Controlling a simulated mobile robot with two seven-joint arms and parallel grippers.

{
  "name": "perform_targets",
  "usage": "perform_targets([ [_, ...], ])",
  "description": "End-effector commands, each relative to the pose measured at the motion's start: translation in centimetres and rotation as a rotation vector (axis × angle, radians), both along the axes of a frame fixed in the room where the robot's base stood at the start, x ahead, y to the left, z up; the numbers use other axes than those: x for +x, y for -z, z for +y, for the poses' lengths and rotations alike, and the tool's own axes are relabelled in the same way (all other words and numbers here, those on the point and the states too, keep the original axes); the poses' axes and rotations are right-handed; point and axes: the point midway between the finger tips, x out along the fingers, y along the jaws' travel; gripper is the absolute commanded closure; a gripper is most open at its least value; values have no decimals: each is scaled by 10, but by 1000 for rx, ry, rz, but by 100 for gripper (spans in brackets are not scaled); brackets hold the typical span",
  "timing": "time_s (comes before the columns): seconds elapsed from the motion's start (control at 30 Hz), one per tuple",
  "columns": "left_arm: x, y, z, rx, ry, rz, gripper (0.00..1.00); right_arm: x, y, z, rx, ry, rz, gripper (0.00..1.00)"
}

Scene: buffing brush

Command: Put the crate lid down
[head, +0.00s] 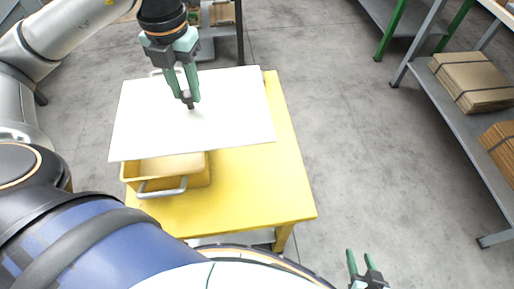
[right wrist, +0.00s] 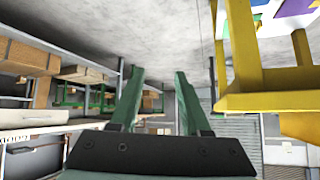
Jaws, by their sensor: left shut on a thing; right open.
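The crate lid is a flat white panel (head: 235,120) in the head view. My left gripper (head: 188,101) points down at its middle and is shut on a small dark knob there. The lid hangs over most of a yellow crate (head: 192,172), whose near end with a grey handle shows below the lid's near edge. Whether the lid touches the crate I cannot tell. The lid also reaches right of the crate, above the yellow table (head: 250,195). My right gripper (head: 362,258) is open and empty, low beyond the table's near right corner; its parted fingers fill the middle of the right wrist view (right wrist: 158,85).
The yellow tabletop is bare to the right and in front of the crate. Grey shelving (head: 440,105) with cardboard stacks (head: 472,82) stands at the right, across open concrete floor. In the right wrist view, the yellow table frame (right wrist: 265,102) is close on the right.

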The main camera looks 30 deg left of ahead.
Motion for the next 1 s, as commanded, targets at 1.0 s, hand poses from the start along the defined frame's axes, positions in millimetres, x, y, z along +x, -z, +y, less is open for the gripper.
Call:
perform_targets([
  [1.0, 96, 100, -101, -1, -13, 3, 100, -9, -3, -9, -13, 15, 10, 53],
])
